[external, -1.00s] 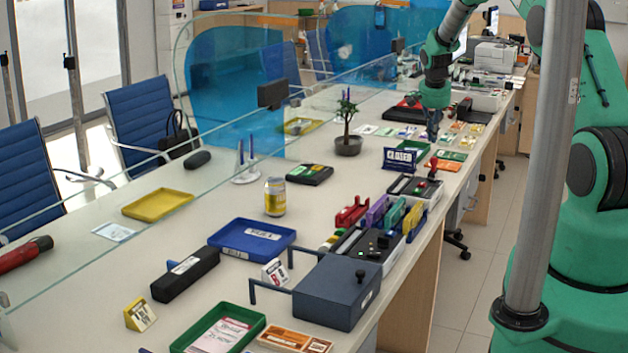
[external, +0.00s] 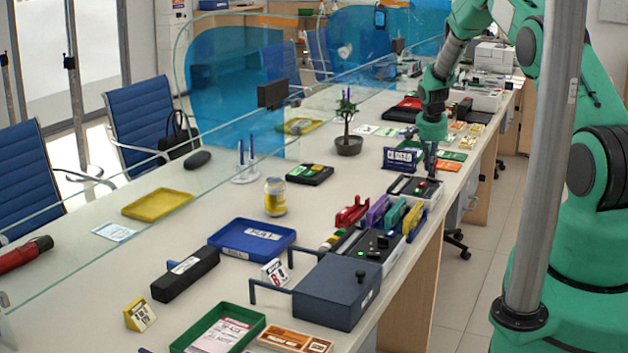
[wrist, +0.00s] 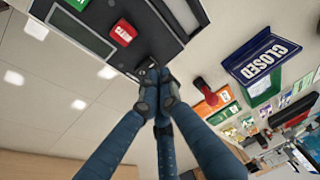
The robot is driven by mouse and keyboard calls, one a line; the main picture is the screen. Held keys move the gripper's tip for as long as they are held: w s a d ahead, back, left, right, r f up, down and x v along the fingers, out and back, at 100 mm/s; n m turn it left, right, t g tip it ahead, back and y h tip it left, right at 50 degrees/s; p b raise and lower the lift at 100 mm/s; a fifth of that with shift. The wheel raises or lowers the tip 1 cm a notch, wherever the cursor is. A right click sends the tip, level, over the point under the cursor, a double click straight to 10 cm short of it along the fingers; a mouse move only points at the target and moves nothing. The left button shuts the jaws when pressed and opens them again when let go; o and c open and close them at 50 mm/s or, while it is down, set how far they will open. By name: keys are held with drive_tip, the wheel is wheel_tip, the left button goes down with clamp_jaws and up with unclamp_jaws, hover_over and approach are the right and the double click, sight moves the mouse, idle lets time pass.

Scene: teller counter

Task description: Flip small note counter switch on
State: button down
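A small dark device with a light casing, which looks like the small note counter (external: 403,188), sits on the counter near its right edge. In the wrist view the device (wrist: 92,62) fills the top left, with a red switch or button (wrist: 124,33) and a grey panel on its dark face. My gripper (external: 430,172) points down at the device's far right side. In the wrist view the fingertips of my gripper (wrist: 157,84) are together at the device's edge, beside the red switch. Contact is unclear, and the switch's position cannot be told. Nothing shows between the fingers.
A blue CLOSED sign (external: 402,160) stands just behind the device, and also shows in the wrist view (wrist: 261,55). A red-handled stamp (wrist: 206,92) stands near the fingers. Coloured holders (external: 392,215) stand in front. A potted plant (external: 348,146) is to the left.

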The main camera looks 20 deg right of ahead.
drive_tip(key=shift+a+f, duration=0.1)
drive_tip(key=shift+f, duration=0.5)
drive_tip(key=shift+w+a+f+g+h+b, duration=0.1)
drive_tip(key=shift+w+f+g+h+b, duration=0.2)
drive_tip(key=shift+b, duration=0.35)
drive_tip(key=shift+s+a+f+g+h+b, duration=0.1)
drive_tip(key=shift+f+b, duration=0.25)
drive_tip(key=shift+b, duration=0.25)
drive_tip(key=shift+r, duration=0.15)
drive_tip(key=shift+s+d, duration=0.1)
drive_tip(key=shift+d, duration=0.05)
drive_tip(key=shift+s+d+r, duration=0.25)
drive_tip(key=shift+s+d, duration=0.15)
